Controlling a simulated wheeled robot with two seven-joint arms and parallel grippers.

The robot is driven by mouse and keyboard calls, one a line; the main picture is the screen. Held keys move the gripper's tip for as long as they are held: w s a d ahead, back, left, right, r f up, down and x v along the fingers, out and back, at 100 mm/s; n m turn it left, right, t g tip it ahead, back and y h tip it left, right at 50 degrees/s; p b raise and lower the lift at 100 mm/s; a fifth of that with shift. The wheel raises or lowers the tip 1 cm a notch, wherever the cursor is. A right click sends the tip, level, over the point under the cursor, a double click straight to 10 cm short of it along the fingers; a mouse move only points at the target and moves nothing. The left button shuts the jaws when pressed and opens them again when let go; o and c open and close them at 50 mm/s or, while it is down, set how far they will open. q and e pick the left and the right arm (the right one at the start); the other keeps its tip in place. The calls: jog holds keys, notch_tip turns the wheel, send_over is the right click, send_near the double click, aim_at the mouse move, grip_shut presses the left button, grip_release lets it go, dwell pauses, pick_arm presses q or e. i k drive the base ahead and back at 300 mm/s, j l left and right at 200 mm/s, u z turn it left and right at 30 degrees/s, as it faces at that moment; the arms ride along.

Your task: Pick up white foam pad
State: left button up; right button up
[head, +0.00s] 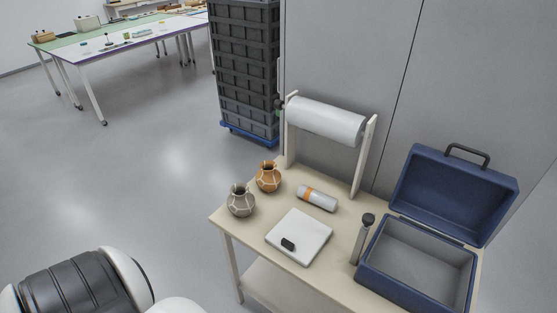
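A flat white square slab with rounded corners (310,235) lies on the small table, near its front left; it looks like the white foam pad, though I cannot tell its material. A small black piece (288,244) sits on or in its front left part. Behind the slab lies a pale grey-white roll with an orange band (327,202), apart from it. Neither of my grippers is in view. A black and white rounded part of mine shows at the lower left, away from the table.
A grey jar (241,201) and an orange jar (268,177) with pale seam lines stand left of the slab on the table (333,271). An upright dark-topped tool (362,240) and an open blue case (400,292) stand right. A roll holder (326,121) rises behind.

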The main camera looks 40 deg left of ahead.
aim_at(301, 237)
jog(key=u, duration=1.05)
